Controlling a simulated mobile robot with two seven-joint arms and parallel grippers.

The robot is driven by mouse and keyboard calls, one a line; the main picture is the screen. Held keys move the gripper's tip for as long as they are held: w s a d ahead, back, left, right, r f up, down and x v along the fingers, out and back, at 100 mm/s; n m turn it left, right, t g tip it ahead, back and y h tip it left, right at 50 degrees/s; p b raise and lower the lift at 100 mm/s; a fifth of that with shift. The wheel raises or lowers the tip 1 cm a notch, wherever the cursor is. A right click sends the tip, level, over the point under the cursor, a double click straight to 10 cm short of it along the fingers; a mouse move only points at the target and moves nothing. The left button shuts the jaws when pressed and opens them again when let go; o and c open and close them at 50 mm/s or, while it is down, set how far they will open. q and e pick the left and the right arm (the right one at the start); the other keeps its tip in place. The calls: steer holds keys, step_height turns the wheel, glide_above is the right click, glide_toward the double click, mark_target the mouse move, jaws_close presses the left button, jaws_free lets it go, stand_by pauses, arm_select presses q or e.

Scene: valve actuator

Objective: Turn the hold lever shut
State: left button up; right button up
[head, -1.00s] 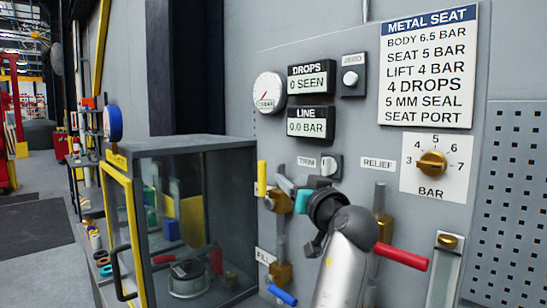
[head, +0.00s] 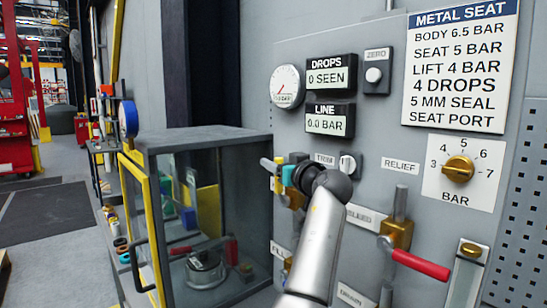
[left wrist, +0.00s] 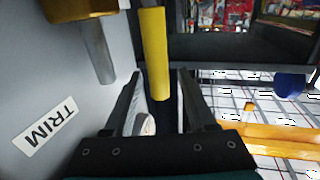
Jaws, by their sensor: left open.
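A lever with a yellow handle (left wrist: 155,50) stands out from the panel; no "HOLD" label is readable, so I cannot confirm it is the hold lever. In the head view a thin strip of yellow handle (head: 273,184) shows beside a brass valve body (head: 296,197), mostly behind my gripper. My left gripper (head: 271,172) is at this handle, and its arm hides part of the panel. In the left wrist view my left gripper (left wrist: 159,76) is open, with the handle's near end between its fingers. Contact cannot be told. My right gripper is not in view.
A brass valve with a red lever (head: 420,265) sticks out at the right of my arm. A glass-sided cabinet (head: 205,140) with a yellow-framed door stands at the left. The TRIM label (left wrist: 44,127) and a brass fitting (left wrist: 80,8) are close to the gripper.

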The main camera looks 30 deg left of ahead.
arm_select(q)
steer(key=shift+x, duration=1.4)
steer(key=shift+c, duration=0.3)
jaws_close()
